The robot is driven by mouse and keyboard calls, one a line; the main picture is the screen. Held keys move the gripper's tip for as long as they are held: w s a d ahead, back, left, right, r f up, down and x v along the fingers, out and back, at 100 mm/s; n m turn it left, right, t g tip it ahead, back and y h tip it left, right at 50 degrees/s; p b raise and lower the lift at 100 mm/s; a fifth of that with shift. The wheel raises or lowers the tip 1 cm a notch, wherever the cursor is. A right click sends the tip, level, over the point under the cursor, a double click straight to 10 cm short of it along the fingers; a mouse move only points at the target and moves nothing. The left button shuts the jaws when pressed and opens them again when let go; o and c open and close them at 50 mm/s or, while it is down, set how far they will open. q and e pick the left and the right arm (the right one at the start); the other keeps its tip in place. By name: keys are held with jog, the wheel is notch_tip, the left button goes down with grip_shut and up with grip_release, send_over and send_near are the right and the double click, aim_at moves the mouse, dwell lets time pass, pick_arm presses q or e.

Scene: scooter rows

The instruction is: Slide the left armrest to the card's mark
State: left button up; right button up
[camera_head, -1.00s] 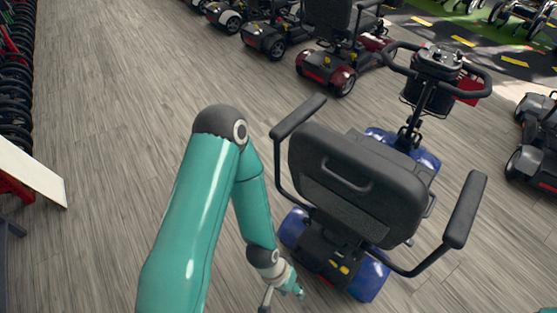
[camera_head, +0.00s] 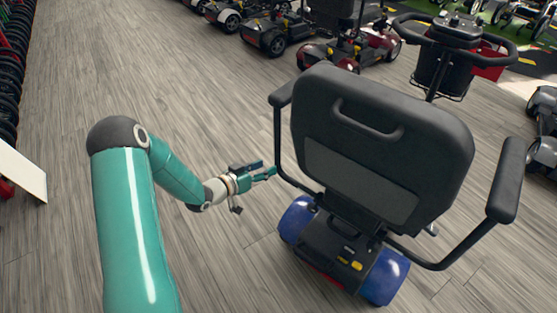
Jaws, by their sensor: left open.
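A blue mobility scooter stands in the middle right, its black seat back (camera_head: 375,150) turned toward me. Its left armrest (camera_head: 283,93) has a black pad on a thin bent tube (camera_head: 278,145) that runs down beside the seat. The right armrest (camera_head: 508,182) sticks out on the other side. My left gripper (camera_head: 268,172) is open, left of the armrest tube and below the pad, its fingertips close to the tube. I cannot tell whether they touch. No card or mark can be made out. My right gripper is not in view.
The scooter's blue rear wheels (camera_head: 385,278) and rear housing (camera_head: 340,247) are below the seat. The tiller with its basket (camera_head: 445,65) is beyond it. More scooters (camera_head: 265,30) line the back. A white board (camera_head: 22,172) is at the left. The wooden floor at left is clear.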

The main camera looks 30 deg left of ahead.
aim_at(275, 140)
pick_arm(q)
jog(key=s+a+r+m+t+h+b, duration=0.1)
jog(key=s+a+m+t+h+b, duration=0.2)
jog(key=a+b, duration=0.4)
jog(key=shift+m+y, duration=0.5)
jog(key=x, duration=1)
jog(key=b+x, duration=0.1)
jog(key=x, duration=0.5)
jog(key=shift+a, duration=0.35)
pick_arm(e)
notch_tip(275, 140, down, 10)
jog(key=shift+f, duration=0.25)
pick_arm(q)
grip_shut()
jog(key=shift+d, duration=0.1)
